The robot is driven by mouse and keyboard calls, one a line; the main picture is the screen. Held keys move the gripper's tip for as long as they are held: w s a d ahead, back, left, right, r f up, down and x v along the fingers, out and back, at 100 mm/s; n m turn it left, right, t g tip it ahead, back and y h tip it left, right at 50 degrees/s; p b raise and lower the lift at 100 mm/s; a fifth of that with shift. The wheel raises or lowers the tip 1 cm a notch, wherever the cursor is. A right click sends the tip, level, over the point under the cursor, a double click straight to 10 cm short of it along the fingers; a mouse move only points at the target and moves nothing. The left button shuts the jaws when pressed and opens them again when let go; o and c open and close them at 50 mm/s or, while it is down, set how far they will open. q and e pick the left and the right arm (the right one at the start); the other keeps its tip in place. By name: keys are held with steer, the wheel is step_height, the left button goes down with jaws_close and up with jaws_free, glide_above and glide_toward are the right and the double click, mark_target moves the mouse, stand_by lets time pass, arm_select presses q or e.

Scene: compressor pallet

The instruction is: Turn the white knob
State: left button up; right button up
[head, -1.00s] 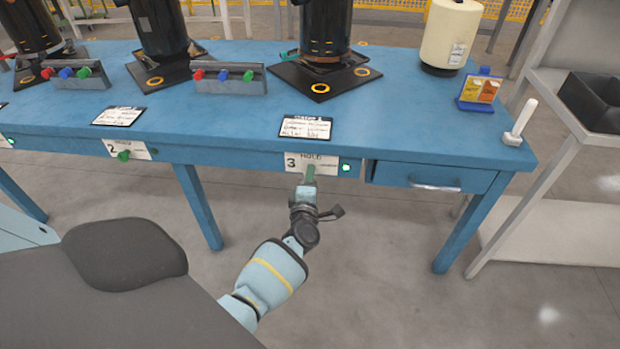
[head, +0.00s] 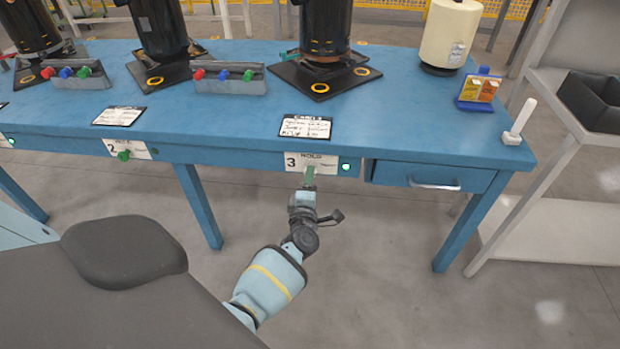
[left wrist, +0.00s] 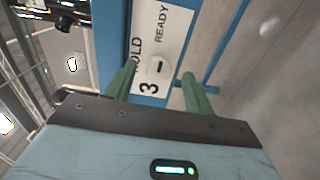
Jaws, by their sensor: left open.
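The white knob (left wrist: 160,68) is a small round knob with a dark mark beside it. It sits on a white plate (left wrist: 149,32) that reads "HOLD", "3" and "READY". My left gripper (left wrist: 160,77) is open, with one green finger on each side of the knob; I cannot tell whether they touch it. In the head view the left gripper (head: 309,174) is in front of the table's front edge at the number 3 plate (head: 328,162), hiding the knob. My right gripper is not in view.
The blue table (head: 240,130) carries black cylinders and button boxes (head: 229,78). A green light (head: 346,167) and a closed drawer (head: 430,177) are right of the plate. A green knob (head: 124,155) is on plate 2. Open floor lies in front.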

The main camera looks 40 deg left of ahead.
arm_select(q)
steer(key=p+v, duration=0.1)
steer(key=v, duration=0.5)
steer(key=shift+s, duration=0.2)
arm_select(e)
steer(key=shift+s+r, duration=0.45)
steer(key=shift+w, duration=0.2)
